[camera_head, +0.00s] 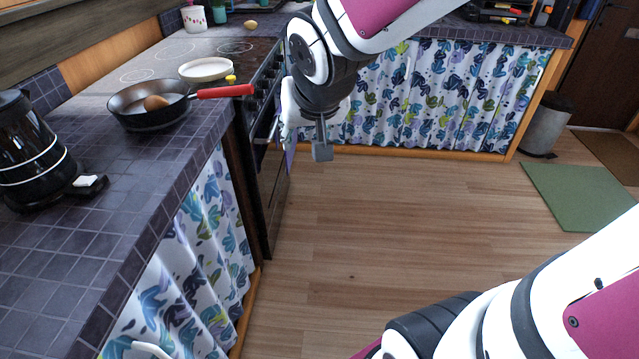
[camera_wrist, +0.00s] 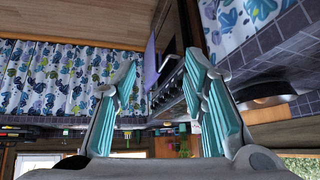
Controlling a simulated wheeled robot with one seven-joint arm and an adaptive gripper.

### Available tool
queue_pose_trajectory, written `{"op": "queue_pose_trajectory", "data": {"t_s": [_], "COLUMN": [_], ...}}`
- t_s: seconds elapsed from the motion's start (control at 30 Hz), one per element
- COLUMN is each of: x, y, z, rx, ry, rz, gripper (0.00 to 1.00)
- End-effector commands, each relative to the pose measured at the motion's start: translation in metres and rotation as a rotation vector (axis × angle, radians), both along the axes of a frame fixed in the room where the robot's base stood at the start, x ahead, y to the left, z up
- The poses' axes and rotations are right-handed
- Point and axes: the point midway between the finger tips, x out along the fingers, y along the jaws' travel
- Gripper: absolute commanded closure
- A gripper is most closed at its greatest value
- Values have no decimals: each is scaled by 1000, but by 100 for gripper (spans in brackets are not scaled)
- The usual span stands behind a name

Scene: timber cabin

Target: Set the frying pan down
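The black frying pan (camera_head: 135,117) rests upright on the dark tiled counter (camera_head: 158,150), beside the stove. A brown, egg-shaped item (camera_head: 156,103) lies in it. Its red handle (camera_head: 225,91) points right, reaching past the counter's front edge. My gripper (camera_head: 320,150) is right of the handle, apart from it, in front of the stove over the floor. In the wrist view, which looks upside down, my gripper (camera_wrist: 163,92) has its teal-padded fingers apart with nothing between them. A dark round shape at the right of that view may be the pan; I cannot tell.
A white plate (camera_head: 206,69) sits on the stove's glass top (camera_head: 150,68), behind the pan, with a small yellow item (camera_head: 231,79) close by. A black kettle (camera_head: 28,155) stands on the counter at left. The wooden floor (camera_head: 370,220) is open.

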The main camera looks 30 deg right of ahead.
Motion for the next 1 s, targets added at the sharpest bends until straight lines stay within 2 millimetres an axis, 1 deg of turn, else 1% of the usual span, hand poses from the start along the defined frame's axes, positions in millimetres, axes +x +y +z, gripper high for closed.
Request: {"op": "queue_pose_trajectory", "data": {"t_s": [0.03,0.07,0.1,0.17,0.2,0.3,0.4,0.43,0.5,0.6,0.87,0.93,1.0], "x": [-27,-44,-67,-101,-123,-171,-207,-215,-229,-238,-239,-239,-239], "y": [4,6,10,17,21,33,42,45,48,50,50,50,50], "z": [7,8,9,10,10,9,8,8,7,7,7,10,19], "rx": [-19,-27,-33,-33,-29,-7,16,23,33,41,41,40,37], "ry": [48,86,135,208,252,352,423,439,466,485,489,484,473], "rz": [19,32,52,91,121,199,271,289,320,340,341,340,340], "gripper": [60,60,60,60,60,60,60,60,60,60,60,60,60]}}
